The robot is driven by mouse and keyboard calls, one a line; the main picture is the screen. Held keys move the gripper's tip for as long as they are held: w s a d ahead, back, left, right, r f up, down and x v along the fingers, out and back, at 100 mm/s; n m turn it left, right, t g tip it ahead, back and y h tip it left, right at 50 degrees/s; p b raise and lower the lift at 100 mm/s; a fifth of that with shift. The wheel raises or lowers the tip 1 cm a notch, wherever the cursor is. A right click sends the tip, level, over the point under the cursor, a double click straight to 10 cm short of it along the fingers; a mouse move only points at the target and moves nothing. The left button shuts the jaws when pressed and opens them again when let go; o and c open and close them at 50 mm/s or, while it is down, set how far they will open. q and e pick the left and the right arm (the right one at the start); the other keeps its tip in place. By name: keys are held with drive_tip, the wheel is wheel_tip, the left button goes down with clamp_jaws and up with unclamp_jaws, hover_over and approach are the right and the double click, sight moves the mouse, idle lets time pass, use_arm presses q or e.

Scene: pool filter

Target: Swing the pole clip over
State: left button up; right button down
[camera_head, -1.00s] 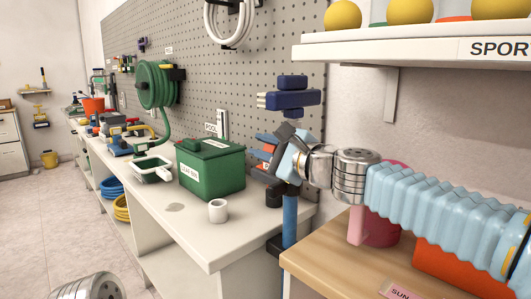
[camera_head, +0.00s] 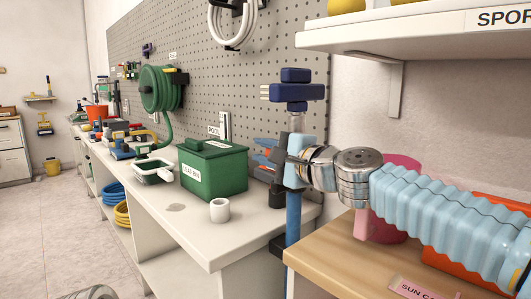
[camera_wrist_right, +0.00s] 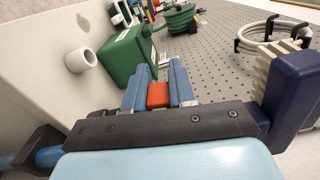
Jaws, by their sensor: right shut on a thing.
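A blue pole (camera_head: 293,225) stands upright at the near end of the bench in the head view, with a navy brush-like head (camera_head: 293,90) on top. My right gripper (camera_head: 264,152) is in front of the pole's upper part, its fingers pointing left. In the wrist view the blue fingers (camera_wrist_right: 159,85) are shut on an orange-red piece (camera_wrist_right: 158,95), which appears to be the pole clip. The gripper body hides most of the pole and where the piece is mounted. A dark bracket (camera_wrist_right: 38,140) grips the pole lower down. My left gripper is out of view.
A green bin (camera_head: 212,168) and white cup (camera_head: 220,210) stand on the white bench (camera_head: 180,225). A green hose reel (camera_head: 160,92) hangs on the pegboard. A wooden shelf (camera_head: 345,245) with a pink pot (camera_head: 400,195) lies right, below a white shelf (camera_head: 420,37).

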drive_tip(key=shift+a+f, duration=0.1)
drive_tip(key=shift+f, duration=0.2)
drive_tip(key=c, duration=1)
unclamp_jaws()
drive_tip(key=shift+r, duration=0.1)
drive_tip(key=b+v, duration=0.2)
drive_tip(key=v, duration=1.2)
drive_tip(key=shift+b, duration=0.3)
drive_tip(key=shift+w, duration=0.1)
